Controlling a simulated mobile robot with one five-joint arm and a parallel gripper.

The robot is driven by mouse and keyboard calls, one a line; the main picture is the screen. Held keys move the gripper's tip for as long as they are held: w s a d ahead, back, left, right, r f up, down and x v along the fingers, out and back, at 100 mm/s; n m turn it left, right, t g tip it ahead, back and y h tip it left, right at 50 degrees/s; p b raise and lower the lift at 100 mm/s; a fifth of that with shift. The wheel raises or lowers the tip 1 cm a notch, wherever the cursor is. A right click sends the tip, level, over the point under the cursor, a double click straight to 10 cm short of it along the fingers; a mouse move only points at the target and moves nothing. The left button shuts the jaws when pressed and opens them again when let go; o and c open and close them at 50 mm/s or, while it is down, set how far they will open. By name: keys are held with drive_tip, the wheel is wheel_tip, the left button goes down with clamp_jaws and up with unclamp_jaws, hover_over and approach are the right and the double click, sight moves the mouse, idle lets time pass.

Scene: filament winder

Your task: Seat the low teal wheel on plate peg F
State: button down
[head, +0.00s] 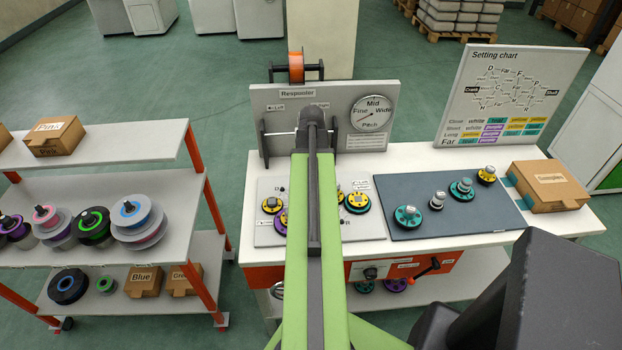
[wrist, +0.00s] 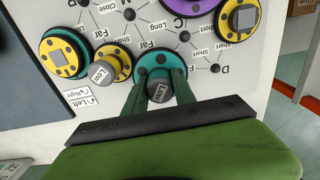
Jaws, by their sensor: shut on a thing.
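In the wrist view, my gripper (wrist: 160,92) is shut on the grey knob marked Low of a teal wheel (wrist: 174,61). The wheel is over the light grey peg plate (wrist: 140,48). I cannot tell whether it rests on the plate or hangs just above it, and its underside is hidden. A small yellow wheel (wrist: 125,58), also with a Low knob, is close on its left. In the head view my arm hides the gripper, the held wheel and the middle of the plate (head: 262,240). Peg F cannot be made out clearly.
In the wrist view, larger yellow wheels (wrist: 43,57) (wrist: 232,22) and a purple wheel (wrist: 190,5) sit on the plate. In the head view, a dark mat (head: 440,225) right of the plate holds several wheels. A dial panel (head: 270,100) stands behind the plate.

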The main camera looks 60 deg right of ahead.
drive_tip(key=shift+f, duration=0.1)
drive_tip(key=shift+f+b, duration=0.75)
drive_tip(key=shift+b, duration=0.1)
drive_tip(key=c, duration=0.9)
unclamp_jaws()
drive_tip(key=shift+c, duration=0.2)
wheel_tip(320, 180, up, 18)
drive_tip(key=p, duration=1.7)
drive_tip(key=shift+f+p, duration=0.2)
drive_tip(key=shift+p, duration=0.1)
